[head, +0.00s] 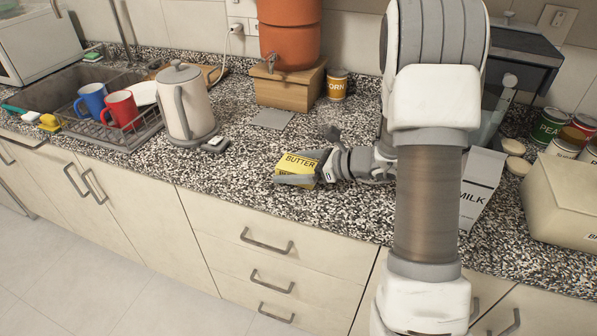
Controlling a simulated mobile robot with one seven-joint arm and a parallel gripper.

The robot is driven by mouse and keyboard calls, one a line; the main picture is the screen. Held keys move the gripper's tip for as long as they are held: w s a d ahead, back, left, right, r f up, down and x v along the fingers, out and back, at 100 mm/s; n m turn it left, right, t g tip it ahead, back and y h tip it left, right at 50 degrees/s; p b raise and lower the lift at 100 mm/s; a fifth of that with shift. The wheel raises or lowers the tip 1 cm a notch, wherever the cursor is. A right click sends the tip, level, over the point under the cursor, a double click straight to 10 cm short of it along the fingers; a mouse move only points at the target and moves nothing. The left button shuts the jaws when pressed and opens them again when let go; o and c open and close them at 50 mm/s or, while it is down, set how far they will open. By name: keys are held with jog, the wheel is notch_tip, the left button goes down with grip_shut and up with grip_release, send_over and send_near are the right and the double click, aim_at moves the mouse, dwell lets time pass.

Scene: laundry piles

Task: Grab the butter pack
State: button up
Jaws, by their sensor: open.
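The butter pack (301,161) is a small yellow box with dark "BUTTER" lettering. It sits on the speckled countertop (246,172), near the front edge, in the middle of the head view. My gripper (306,171) comes in from the right, low over the counter, and is open. One finger shows in front of the pack's lower part, and another dark part shows behind its right side. The fingers appear to be on either side of the pack. Whether they touch it I cannot tell. My arm hides part of the counter to the right.
A white kettle (183,104) stands to the left, beyond it a dish rack with a red mug (122,110) and a blue mug (92,99). A wooden box (287,86) and corn can (338,84) are behind. A milk carton (482,186) stands right, partly behind my arm.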

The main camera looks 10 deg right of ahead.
jog(key=shift+w+a+f, duration=0.25)
jog(key=shift+w+a, duration=0.1)
jog(key=shift+a, duration=0.1)
jog(key=c, duration=1.5)
jog(key=shift+r, duration=0.15)
jog(key=shift+c, duration=0.2)
